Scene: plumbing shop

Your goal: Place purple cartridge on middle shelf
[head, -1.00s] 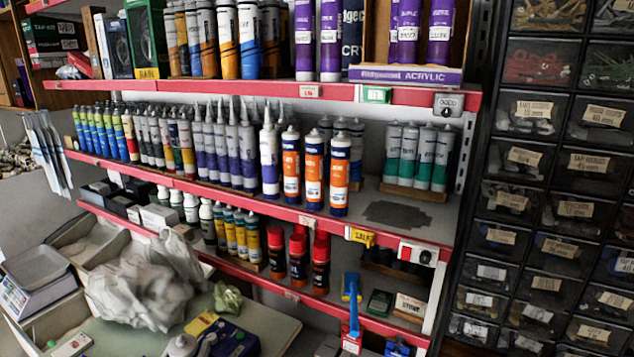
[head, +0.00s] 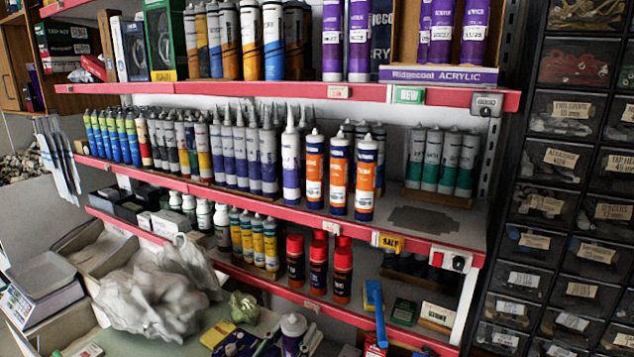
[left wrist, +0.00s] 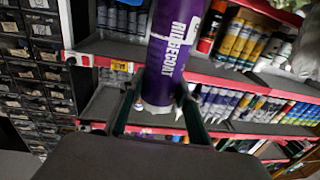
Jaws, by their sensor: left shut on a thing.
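The purple cartridge (left wrist: 172,50) with white lettering is held between the two fingers of my left gripper (left wrist: 158,108) in the left wrist view. In the head view, its pale end (head: 293,324) shows at the bottom edge, with my left gripper (head: 288,346) partly cut off there. It is in front of the shelves and below the middle shelf's front edge. The middle shelf (head: 455,225) has a red front edge and a dark grey patch (head: 424,219) on its bare right part. My right gripper is not in view.
Orange-and-blue cartridges (head: 339,175) stand left of the bare area, and teal cartridges (head: 443,160) stand behind it. A yellow tag (head: 388,241) and a red-and-white device (head: 450,259) sit on the shelf edge. A blue tool (head: 375,310) stands below. Drawers (head: 560,160) flank the right.

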